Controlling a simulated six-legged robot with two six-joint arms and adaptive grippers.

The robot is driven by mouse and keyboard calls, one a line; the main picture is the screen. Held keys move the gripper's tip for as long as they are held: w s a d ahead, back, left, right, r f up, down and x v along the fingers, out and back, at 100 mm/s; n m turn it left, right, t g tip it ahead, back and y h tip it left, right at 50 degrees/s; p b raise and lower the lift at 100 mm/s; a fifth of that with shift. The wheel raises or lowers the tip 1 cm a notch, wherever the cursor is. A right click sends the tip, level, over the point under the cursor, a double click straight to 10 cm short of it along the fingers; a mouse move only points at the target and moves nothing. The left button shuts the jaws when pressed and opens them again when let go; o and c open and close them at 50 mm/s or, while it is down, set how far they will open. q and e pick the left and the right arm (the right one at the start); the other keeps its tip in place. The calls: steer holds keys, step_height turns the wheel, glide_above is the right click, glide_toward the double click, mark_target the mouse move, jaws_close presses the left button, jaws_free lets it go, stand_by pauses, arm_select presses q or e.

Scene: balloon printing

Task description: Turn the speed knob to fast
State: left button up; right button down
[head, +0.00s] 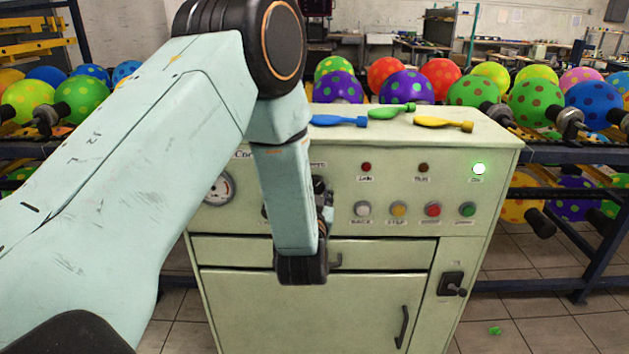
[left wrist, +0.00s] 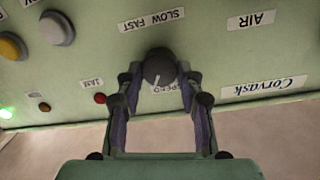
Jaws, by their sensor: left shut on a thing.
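The speed knob (left wrist: 159,67) is a round dark grey knob on the pale green control panel (left wrist: 225,55). The left wrist view shows the panel upside down, with a SLOW FAST label (left wrist: 152,20) and a SPEED label partly hidden behind the knob. A small light mark shows on the knob's lower edge in that view. My left gripper (left wrist: 160,74) is shut on the knob, one finger on each side. In the head view my left gripper (head: 325,208) is at the panel, mostly hidden by my forearm, and the knob (head: 319,184) shows only in part.
Right of the knob are several buttons (head: 398,209) and lamps, one lit white-green (head: 479,168). A gauge (head: 220,188) is on the left. Blue (head: 338,120), green (head: 391,111) and yellow (head: 443,124) flat balloons lie on the cabinet top. Racks of dotted balloons stand behind.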

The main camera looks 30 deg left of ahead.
arm_select(q)
steer(key=m+p, duration=0.5)
steer(key=m, duration=0.5)
steer(key=m+g+y+p, duration=0.1)
steer(key=m+p, duration=0.4)
steer(key=m, duration=0.4)
steer(key=shift+w+d+f+m+y+p, duration=0.1)
steer(key=shift+d+m+y+p, duration=0.1)
steer(key=shift+m+y+p, duration=0.15)
stand_by(0.4)
steer(key=o, duration=1.2)
steer(key=shift+c, duration=0.2)
steer(key=v, duration=1.2)
